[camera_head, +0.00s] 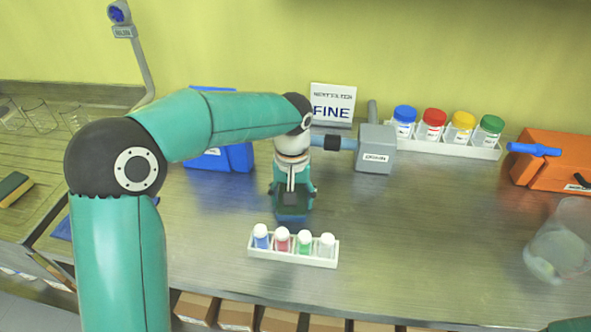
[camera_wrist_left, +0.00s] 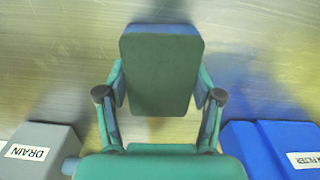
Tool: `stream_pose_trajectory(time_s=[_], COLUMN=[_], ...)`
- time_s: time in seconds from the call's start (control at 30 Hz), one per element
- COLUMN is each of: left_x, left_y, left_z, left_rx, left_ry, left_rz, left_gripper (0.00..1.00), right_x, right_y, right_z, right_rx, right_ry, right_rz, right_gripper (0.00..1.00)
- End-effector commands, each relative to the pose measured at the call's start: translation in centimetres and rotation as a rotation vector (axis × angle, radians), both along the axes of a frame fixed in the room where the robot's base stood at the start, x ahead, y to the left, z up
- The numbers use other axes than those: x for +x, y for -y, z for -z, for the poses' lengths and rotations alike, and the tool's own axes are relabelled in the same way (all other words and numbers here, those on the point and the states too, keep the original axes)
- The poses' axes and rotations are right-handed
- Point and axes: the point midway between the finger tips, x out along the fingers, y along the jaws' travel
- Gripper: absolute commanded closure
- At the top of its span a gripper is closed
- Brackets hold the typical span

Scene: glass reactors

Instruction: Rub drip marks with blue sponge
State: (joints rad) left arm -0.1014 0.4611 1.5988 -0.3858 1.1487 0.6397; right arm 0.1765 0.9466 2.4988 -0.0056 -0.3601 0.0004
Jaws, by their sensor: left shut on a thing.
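My left gripper (camera_head: 291,190) points down over the metal bench, behind the small vial rack. It is shut on a blue sponge (camera_head: 291,212) with a dark green face. In the left wrist view, the sponge (camera_wrist_left: 160,75) sits between the two fingers of the gripper (camera_wrist_left: 160,100), its green face towards the camera and blue along its edges. I cannot tell whether the sponge touches the bench. I cannot make out drip marks clearly; the bench shows only streaks and coloured reflections. My right gripper is not in view.
A white rack (camera_head: 293,256) of small vials stands just in front of the sponge. A grey DRAIN box (camera_head: 375,150) and a blue box (camera_head: 238,158) stand behind. A clear beaker (camera_head: 560,245) is at right; bench between is clear.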

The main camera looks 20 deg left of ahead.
Motion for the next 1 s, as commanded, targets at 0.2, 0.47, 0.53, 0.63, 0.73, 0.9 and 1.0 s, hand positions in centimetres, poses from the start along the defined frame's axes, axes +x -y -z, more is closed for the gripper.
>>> stream_pose_trajectory(time_s=[0.2, 0.47, 0.53, 0.63, 0.73, 0.9, 1.0], left_x=[0.0, 0.0, 0.0, 0.0, 0.0, -0.1, -0.1], left_y=[0.1, 0.0, 0.0, 0.0, 0.0, -0.1, -0.1], left_z=[-2.9, -5.3, -5.9, -6.8, -7.6, -8.1, -8.0], left_rx=[-0.003, -0.003, -0.003, -0.003, -0.002, -0.002, -0.002], left_ry=[0.000, 0.001, 0.001, 0.001, 0.000, 0.000, 0.000], left_rz=[-0.002, -0.002, -0.003, -0.003, -0.003, -0.004, -0.005], left_gripper=[0.67, 0.67, 0.67, 0.67, 0.67, 0.67, 0.67], right_x=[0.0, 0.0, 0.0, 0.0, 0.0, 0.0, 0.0], right_y=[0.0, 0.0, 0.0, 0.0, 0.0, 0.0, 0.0], right_z=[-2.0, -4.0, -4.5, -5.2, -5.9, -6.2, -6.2], right_rx=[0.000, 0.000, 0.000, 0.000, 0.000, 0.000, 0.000], right_ry=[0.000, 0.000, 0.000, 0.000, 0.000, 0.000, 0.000], right_rz=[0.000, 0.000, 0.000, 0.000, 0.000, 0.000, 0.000], right_gripper=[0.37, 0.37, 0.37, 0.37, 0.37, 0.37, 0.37])
